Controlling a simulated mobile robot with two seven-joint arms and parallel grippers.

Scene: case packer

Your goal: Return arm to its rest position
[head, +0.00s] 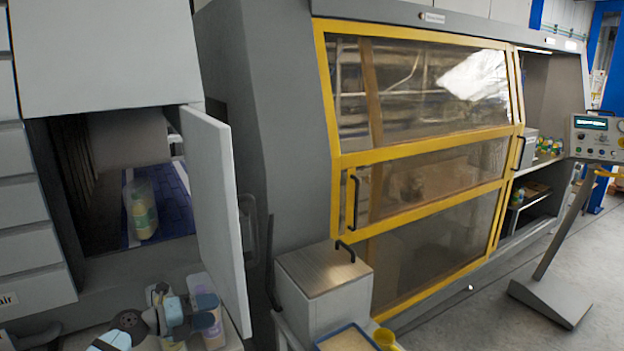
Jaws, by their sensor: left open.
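My left gripper (166,299) is at the bottom left of the head view, above a low surface in front of the grey cabinet. It is open, and I see nothing between its fingers. It is close to pale containers with a purple tint (209,318); I cannot tell whether it touches them. A clear bottle with a green and yellow label (141,212) stands upright inside the cabinet on a blue mat (178,212), apart from the gripper. My right gripper is out of view.
The cabinet door (216,205) stands open to the right of the gripper. A case packer with yellow-framed windows (421,140) fills the middle. A grey box with a black handle (322,285) stands before it. A control panel (597,138) stands at right, with free floor nearby.

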